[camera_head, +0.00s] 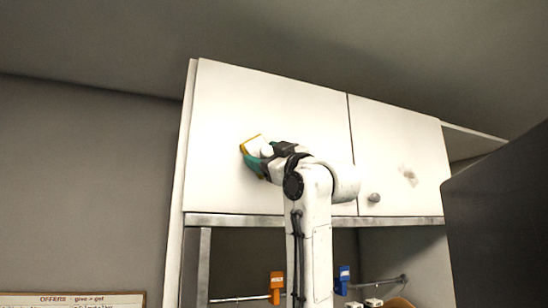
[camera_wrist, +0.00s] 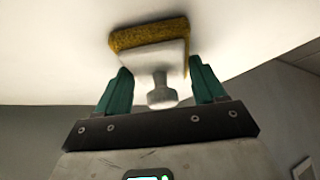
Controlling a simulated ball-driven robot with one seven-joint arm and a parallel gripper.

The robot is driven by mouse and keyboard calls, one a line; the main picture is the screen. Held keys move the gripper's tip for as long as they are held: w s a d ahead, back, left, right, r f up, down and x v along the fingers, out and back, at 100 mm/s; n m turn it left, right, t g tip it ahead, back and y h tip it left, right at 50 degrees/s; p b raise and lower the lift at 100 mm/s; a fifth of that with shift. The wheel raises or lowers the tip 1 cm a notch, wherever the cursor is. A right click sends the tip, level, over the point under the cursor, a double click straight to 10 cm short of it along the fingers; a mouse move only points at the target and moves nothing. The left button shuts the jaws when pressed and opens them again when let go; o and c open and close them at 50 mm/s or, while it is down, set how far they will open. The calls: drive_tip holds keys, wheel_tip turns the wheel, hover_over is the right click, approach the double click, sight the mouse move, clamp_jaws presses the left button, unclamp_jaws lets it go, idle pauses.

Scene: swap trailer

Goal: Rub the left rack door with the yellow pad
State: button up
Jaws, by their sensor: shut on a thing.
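The left rack door (camera_head: 225,120) is a plain white cabinet door, closed, high on the wall. My gripper (camera_head: 257,162) is up at the middle of this door, with green fingers. It is shut on the yellow pad (camera_head: 247,140), which has a white back and a knob. In the wrist view the pad (camera_wrist: 148,33) lies flat at the white door surface (camera_wrist: 60,50) and seems to touch it. The green fingers of my gripper (camera_wrist: 160,88) stand on both sides of the white knob block. My arm hides part of the door's lower right.
Below the doors, an orange tag (camera_head: 277,283) and a blue tag (camera_head: 344,275) hang by a rail. A dark panel (camera_head: 500,220) stands at the right. A notice board (camera_head: 70,299) is at lower left.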

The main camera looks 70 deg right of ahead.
drive_tip(key=shift+a, duration=0.1)
drive_tip(key=shift+s+a+b, duration=0.85)
drive_tip(key=shift+s+a, duration=1.1)
drive_tip(key=shift+a, duration=0.3)
drive_tip(key=shift+s+a+b, duration=0.4)
drive_tip(key=shift+s+a, duration=0.55)
drive_tip(key=shift+a, duration=0.2)
